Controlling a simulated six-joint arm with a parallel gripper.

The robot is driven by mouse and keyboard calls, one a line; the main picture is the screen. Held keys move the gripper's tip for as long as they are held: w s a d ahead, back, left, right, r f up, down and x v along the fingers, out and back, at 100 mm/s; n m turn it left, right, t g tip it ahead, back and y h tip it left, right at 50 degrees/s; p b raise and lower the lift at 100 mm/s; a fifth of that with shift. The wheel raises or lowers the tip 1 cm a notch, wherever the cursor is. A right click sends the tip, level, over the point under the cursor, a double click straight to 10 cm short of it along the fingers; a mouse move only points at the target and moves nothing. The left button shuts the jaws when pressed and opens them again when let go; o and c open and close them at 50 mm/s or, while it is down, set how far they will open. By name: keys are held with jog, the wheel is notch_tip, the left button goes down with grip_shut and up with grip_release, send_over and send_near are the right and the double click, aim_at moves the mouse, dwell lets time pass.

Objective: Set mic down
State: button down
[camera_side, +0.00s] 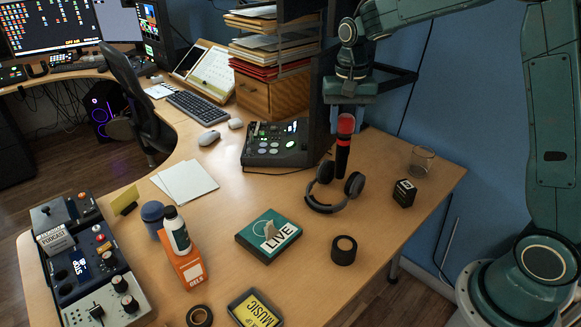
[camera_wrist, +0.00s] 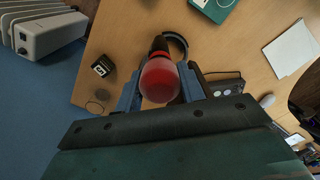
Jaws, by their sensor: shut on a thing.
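The mic (camera_side: 343,155) has a red rounded head and a dark body. It hangs upright below my gripper (camera_side: 345,112), which is shut on it near the head. In the wrist view the red head of the mic (camera_wrist: 160,80) fills the space between the two blue fingers of my gripper (camera_wrist: 158,92), and its dark body shows beyond.
The mixer (camera_side: 275,143) stands left of the mic. A small black cube (camera_side: 404,193) and a clear glass (camera_side: 421,160) stand to the right. A teal LIVE box (camera_side: 268,236) and a black tape roll (camera_side: 343,250) lie nearer. Bare table lies between the headphones and the cube.

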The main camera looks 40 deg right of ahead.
jog(key=w+a+f+n, duration=0.2)
jog(key=a+n, duration=0.3)
jog(key=a, duration=0.1)
jog(key=shift+w+a, duration=0.25)
jog(key=shift+w, duration=0.15)
notch_tip(320, 180, up, 11)
jog(key=w+n, duration=0.5)
jog(key=w, duration=0.9)
jog(key=shift+a, duration=0.2)
jog(key=shift+w+f+n, duration=0.15)
jog(key=shift+n, duration=0.15)
jog(key=shift+f, duration=2.45)
